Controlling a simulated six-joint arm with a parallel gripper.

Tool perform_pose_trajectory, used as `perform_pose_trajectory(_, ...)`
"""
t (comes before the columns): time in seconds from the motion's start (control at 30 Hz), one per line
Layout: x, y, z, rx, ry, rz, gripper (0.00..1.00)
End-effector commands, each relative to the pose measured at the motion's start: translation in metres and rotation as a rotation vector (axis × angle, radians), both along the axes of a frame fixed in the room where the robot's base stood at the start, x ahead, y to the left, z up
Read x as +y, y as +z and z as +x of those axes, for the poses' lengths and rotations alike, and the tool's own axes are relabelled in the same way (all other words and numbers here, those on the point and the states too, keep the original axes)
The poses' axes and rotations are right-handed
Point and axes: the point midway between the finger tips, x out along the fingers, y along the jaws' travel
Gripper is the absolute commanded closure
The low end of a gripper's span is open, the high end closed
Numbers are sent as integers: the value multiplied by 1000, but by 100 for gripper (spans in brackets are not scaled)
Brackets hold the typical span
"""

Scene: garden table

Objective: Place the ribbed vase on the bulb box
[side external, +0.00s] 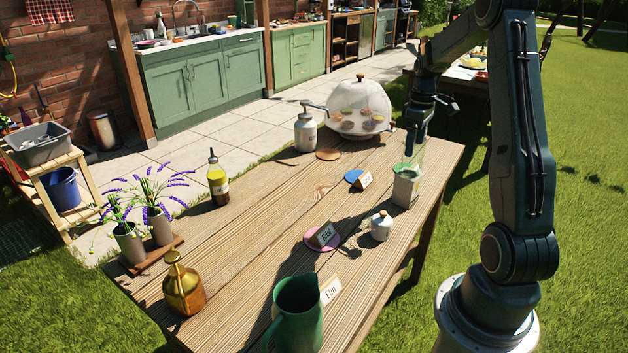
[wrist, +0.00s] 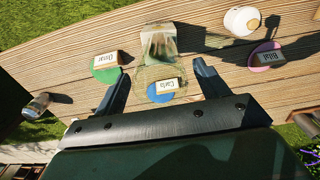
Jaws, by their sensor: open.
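The ribbed vase (side external: 415,155) is clear, faintly green glass. It appears upright on top of the bulb box (side external: 404,190), a small pale box near the table's right edge. In the wrist view the box (wrist: 158,42) shows beyond the see-through vase (wrist: 152,72), whose outline is faint. My gripper (side external: 412,140) is at the vase's upper part in the side view. In the wrist view its fingers (wrist: 163,82) are spread wide, one on each side of the vase, with gaps visible. The exact contact between vase base and box is hard to see.
A blue coaster (side external: 353,176) with a name card, a white lidded pot (side external: 381,226) and a pink coaster (side external: 315,242) are nearby. A domed cover (side external: 362,103) and pump bottle (side external: 305,130) stand farther back. A green jug (side external: 297,318) stands in front.

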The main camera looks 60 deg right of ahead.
Motion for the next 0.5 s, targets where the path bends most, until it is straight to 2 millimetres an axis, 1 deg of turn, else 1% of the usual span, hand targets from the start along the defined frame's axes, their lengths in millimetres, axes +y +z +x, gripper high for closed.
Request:
perform_pose_trajectory(0.13, 0, 3, 0, -1, 0, -1, 27)
perform_pose_trajectory(0.27, -1, 10, 0, -2, 0, -3, 27)
perform_pose_trajectory(0.37, -1, 20, 1, -2, 0, -3, 27)
perform_pose_trajectory(0.5, -1, 40, 0, -3, 0, -4, 27)
